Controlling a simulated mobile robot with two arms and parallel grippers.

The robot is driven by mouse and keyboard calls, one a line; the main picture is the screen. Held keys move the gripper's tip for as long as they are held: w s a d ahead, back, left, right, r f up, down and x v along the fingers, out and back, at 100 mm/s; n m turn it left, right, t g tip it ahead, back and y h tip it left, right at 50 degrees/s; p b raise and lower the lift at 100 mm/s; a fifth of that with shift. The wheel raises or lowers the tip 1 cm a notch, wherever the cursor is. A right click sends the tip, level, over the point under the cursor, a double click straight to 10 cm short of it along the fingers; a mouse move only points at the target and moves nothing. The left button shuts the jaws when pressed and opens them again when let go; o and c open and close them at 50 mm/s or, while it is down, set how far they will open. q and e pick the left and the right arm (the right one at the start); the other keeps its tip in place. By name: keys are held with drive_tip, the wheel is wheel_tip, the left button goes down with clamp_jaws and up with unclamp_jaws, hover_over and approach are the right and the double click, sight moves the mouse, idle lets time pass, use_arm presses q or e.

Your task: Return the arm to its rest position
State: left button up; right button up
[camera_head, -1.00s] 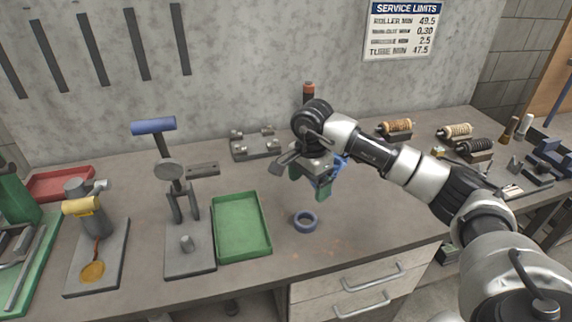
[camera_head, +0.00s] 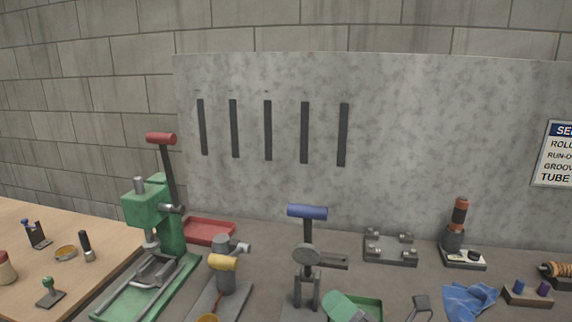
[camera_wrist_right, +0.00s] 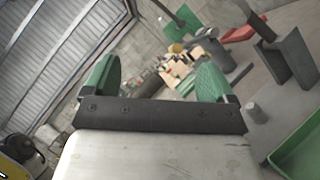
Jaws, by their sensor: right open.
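My right gripper shows at the bottom edge of the head view, where a green finger pad (camera_head: 345,308) covers part of the green tray (camera_head: 372,304). Most of the right arm is outside that view. In the right wrist view the right gripper (camera_wrist_right: 155,80) has its two green fingers wide apart, with nothing between them. The green tray also shows at the lower right of the wrist view (camera_wrist_right: 302,150). My left gripper is in neither view.
The bench holds a green press (camera_head: 157,215), a red tray (camera_head: 209,231), a blue-handled lever tool (camera_head: 307,212), a yellow-handled tool (camera_head: 223,263), a grey block (camera_head: 390,250) and a blue cloth (camera_head: 470,301). A wooden table (camera_head: 60,215) stands at the left.

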drive_tip(key=s+d+f+m+h, duration=0.2)
drive_tip(key=d+f+m+h, duration=0.3)
drive_tip(key=m+h, duration=0.5)
drive_tip(key=s+d+f+m+h, duration=0.2)
drive_tip(key=d+f+m+h, duration=0.4)
drive_tip(key=m, duration=0.8)
drive_tip(key=s+d+f+m+g, duration=0.1)
drive_tip(key=s+f+m+g, duration=0.4)
drive_tip(key=s, duration=0.5)
drive_tip(key=s+f+m+g, duration=0.3)
drive_tip(key=s+f+g, duration=0.35)
drive_tip(key=s, duration=0.35)
wheel_tip(320, 180, down, 24)
drive_tip(key=g, duration=0.1)
drive_tip(key=s+d+f+g, duration=0.1)
drive_tip(key=s+d+f, duration=0.1)
drive_tip(key=s+f, duration=1.3)
wheel_tip(320, 180, down, 3)
drive_tip(key=shift+s+d+r, duration=0.1)
drive_tip(key=shift+s+d, duration=0.2)
